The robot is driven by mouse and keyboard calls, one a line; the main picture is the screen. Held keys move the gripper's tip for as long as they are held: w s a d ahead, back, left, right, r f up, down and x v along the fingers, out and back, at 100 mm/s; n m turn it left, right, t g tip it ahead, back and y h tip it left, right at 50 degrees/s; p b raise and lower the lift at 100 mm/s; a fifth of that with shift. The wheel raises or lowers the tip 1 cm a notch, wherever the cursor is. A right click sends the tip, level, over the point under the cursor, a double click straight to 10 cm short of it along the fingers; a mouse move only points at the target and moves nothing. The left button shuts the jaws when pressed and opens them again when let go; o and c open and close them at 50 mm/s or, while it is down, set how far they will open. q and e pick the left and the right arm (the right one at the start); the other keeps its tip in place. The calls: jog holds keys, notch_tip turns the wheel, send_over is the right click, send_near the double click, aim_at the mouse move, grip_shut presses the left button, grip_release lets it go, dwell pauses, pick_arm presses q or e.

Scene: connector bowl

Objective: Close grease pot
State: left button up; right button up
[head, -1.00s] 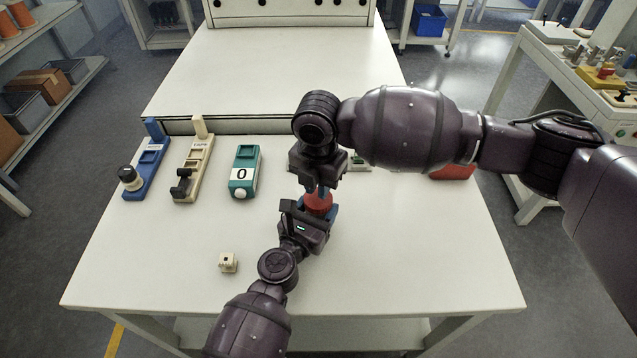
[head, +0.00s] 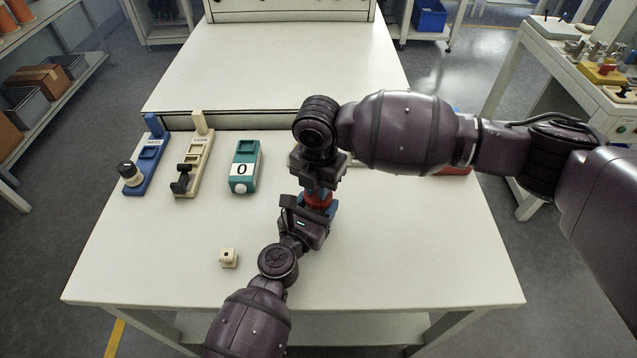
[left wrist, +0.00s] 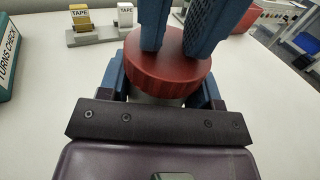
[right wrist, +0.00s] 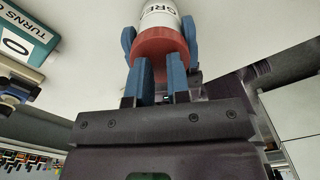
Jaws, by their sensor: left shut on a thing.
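The grease pot, a white pot with a dark red lid, stands upright at the table's middle; its labelled body shows in the right wrist view (right wrist: 160,14). The lid (left wrist: 168,72) sits on top of the body in the left wrist view. My left gripper (head: 318,210) is shut around the pot's body from the front. My right gripper (head: 318,190) points down over the lid, its blue fingertips at the lid's top with a gap between them narrower than the lid. Whether they touch it is unclear. The lid's thread is hidden.
A teal turns-check counter (head: 244,168) reading 0, a cream fixture (head: 194,165) and a blue fixture (head: 146,165) stand at the back left. A small cream block (head: 228,257) lies at the front left. A tape holder (left wrist: 98,34) stands behind the pot. The front right is clear.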

pick_arm(q)
jog(key=shift+r, duration=0.15)
pick_arm(e)
jog(key=shift+r, duration=2)
pick_arm(q)
jog(key=o, duration=1.4)
jog(key=shift+c, duration=0.2)
jog(key=v, duration=0.9)
jog(key=shift+s+b, duration=0.2)
jog(key=shift+b, duration=0.15)
pick_arm(e)
jog(key=shift+f, duration=0.6)
pick_arm(q)
jog(key=shift+v, duration=0.75)
pick_arm(e)
jog(key=shift+f, duration=0.15)
